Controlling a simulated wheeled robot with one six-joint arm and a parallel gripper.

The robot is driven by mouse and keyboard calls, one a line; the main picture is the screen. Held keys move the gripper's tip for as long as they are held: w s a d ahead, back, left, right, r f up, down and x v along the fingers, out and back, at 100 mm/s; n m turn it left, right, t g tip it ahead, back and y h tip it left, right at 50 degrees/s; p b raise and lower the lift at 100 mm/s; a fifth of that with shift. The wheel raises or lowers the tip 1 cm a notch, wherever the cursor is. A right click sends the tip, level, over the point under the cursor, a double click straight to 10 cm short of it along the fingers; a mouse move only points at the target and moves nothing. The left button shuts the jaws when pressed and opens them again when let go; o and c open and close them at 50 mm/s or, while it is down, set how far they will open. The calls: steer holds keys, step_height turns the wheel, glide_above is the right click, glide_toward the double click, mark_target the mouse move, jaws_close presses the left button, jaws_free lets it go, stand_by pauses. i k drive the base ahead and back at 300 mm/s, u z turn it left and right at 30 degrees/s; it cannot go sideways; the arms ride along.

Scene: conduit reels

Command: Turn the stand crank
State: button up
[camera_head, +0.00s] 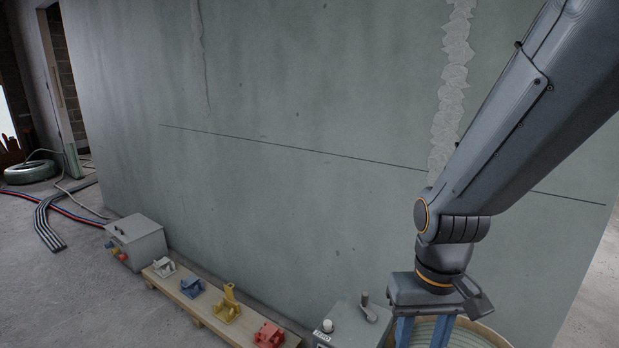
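A crank with an upright grip (367,308) sits on top of a grey box (350,328) at the bottom centre, against the wall; I take it to be the stand crank. A pale round knob (327,325) is on the same box, to the left of the crank. My gripper (422,336) points down to the right of the box, apart from the crank. Its two blue fingers are spread with a gap between them and nothing visible in it. The fingertips and the lower part of the box are cut off by the frame.
A reel of pale green conduit (478,334) lies behind and beside my gripper. A wooden plank (205,318) carries white, blue, yellow and red brackets. A grey box with coloured sockets (140,240) stands further left. Pipes (48,225) lie on the left floor; the wall is close behind.

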mark_target(371, 319)
steer(key=z, duration=0.05)
steer(key=k, duration=0.5)
steer(key=u, duration=1.25)
steer(key=i, duration=1.05)
steer(key=z, duration=1.7)
